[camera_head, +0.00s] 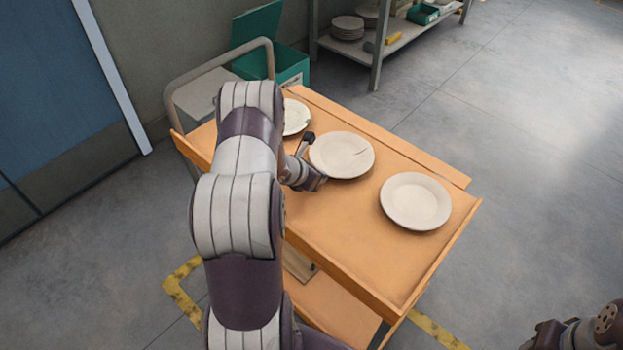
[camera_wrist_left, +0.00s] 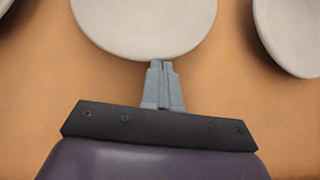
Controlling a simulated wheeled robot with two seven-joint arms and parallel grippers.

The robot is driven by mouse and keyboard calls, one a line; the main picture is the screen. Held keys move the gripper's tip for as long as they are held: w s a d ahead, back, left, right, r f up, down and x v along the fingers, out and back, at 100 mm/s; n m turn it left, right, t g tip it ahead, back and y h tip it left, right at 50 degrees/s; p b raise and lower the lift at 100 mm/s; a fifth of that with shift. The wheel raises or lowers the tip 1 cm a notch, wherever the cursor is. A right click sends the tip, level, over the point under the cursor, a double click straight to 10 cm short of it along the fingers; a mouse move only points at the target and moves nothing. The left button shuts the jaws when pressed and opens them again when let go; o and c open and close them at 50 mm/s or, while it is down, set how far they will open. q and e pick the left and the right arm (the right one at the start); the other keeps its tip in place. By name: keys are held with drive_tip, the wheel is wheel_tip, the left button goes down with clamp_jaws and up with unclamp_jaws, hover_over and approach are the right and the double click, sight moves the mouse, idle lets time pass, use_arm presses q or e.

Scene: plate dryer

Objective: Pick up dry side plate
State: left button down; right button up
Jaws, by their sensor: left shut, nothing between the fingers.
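Three pale round plates lie flat in a row on the wooden trolley top. The middle plate (camera_head: 341,155) has a thin dark mark on it. The right plate (camera_head: 415,201) looks plain. The far-left plate (camera_head: 295,117) is partly hidden behind my left arm. My left gripper (camera_wrist_left: 162,66) is shut and empty, its fingertips at the near rim of the middle plate (camera_wrist_left: 145,25); I cannot tell if they touch. The right plate also shows at the right of the wrist view (camera_wrist_left: 292,32). A dark part of my right arm shows at the head view's lower right; its fingers are not visible.
The trolley top (camera_head: 345,240) has raised edges and clear wood in front of the plates. A grey handle (camera_head: 222,62) rises at its far-left end. Behind stand a green bin (camera_head: 290,66) and a shelf with stacked plates (camera_head: 347,28).

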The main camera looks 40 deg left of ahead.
sight(340, 168)
use_arm(q)
drive_tip(key=shift+d, duration=0.1)
drive_tip(key=shift+w, duration=0.15)
drive_tip(key=w+b, duration=0.1)
drive_tip(key=w, duration=0.3)
drive_tip(key=shift+d+b, duration=0.35)
drive_tip(key=shift+d, duration=0.05)
drive_tip(key=shift+w, duration=0.55)
drive_tip(key=shift+s, duration=0.1)
